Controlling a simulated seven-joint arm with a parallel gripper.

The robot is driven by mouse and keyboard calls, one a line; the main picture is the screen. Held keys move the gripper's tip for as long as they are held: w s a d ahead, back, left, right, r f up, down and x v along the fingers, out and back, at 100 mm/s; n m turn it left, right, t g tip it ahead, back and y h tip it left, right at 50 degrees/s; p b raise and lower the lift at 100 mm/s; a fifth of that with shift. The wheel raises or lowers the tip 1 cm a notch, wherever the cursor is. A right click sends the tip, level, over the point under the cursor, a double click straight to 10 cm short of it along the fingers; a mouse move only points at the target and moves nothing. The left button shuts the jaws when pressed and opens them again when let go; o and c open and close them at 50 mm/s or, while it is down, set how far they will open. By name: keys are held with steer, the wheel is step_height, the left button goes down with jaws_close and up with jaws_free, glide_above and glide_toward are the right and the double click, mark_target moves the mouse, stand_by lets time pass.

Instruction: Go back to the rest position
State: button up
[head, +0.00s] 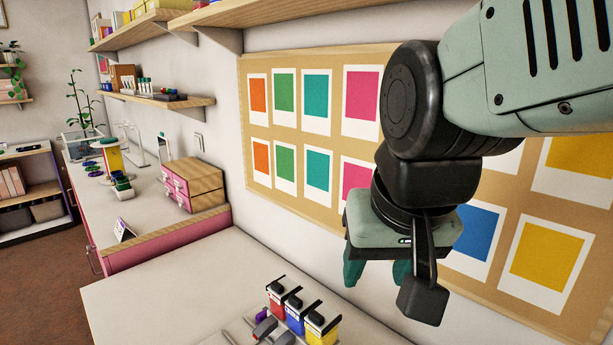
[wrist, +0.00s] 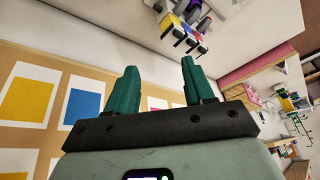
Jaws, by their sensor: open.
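My gripper (head: 377,272) hangs in the air in front of the wall board, above the right part of the white table. In the wrist view its two green fingers (wrist: 158,85) stand apart with nothing between them. In the head view the fingers are partly hidden by my wrist. Red, blue and yellow containers (head: 297,312) with black tops stand on the white table (head: 165,290), below and to the left of my gripper. They also show at the top of the wrist view (wrist: 187,32).
A tan board (head: 257,137) with colour cards covers the wall behind my arm. Wooden shelves (head: 160,99) stick out at the upper left. A pink-fronted counter (head: 165,245) with a small drawer box (head: 193,185) stands at the left. The table's left part is clear.

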steer(key=s+d+r+t, duration=0.1)
steer(key=s+d, duration=0.2)
steer(key=s, duration=0.2)
steer(key=shift+s+r+h, duration=0.3)
steer(key=shift+s, duration=0.05)
stand_by(1.2)
